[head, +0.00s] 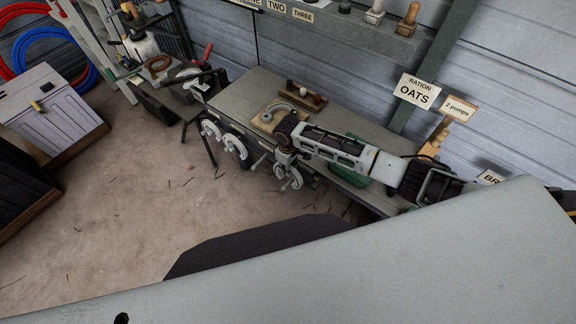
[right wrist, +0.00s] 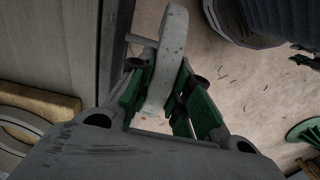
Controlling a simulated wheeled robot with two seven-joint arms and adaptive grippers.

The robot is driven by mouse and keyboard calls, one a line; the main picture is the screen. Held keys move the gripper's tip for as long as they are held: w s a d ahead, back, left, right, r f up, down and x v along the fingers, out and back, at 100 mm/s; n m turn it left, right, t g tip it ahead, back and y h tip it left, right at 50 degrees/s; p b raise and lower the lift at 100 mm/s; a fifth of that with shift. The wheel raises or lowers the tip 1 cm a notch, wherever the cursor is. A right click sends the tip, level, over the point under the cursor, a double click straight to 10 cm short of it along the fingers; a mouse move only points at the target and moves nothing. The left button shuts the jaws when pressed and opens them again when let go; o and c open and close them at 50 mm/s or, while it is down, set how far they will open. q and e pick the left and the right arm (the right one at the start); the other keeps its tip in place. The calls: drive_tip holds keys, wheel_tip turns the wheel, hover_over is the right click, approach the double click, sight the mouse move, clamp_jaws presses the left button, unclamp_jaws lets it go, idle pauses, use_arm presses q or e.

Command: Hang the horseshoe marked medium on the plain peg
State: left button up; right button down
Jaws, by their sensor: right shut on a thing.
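My right gripper (head: 287,162) is at the front edge of the grey bench (head: 240,95). It is shut on a pale grey horseshoe (head: 291,180), which hangs below the fingers in front of the bench. In the right wrist view the horseshoe (right wrist: 168,62) stands between the green finger pads of the gripper (right wrist: 165,98). A short grey peg (right wrist: 141,40) sticks out from the bench edge towards the shoe; whether the shoe is around it or beside it I cannot tell. No size mark is readable. My left gripper is not in view.
Two pale horseshoes hang at the bench front, one on the left (head: 210,129) and one beside it (head: 234,146). A wooden board (head: 268,118) with a round item lies on the bench. A green object (head: 350,174) is behind my forearm. The floor in front is open.

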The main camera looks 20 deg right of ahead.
sight(288, 183)
drive_tip(key=shift+f+b, duration=2.3)
drive_tip(key=shift+f, duration=3.05)
drive_tip(key=c, duration=1.2)
unclamp_jaws()
drive_tip(key=shift+c, duration=0.2)
drive_tip(key=shift+s, duration=0.1)
wheel_tip(288, 183, up, 11)
drive_tip(key=shift+r, duration=0.55)
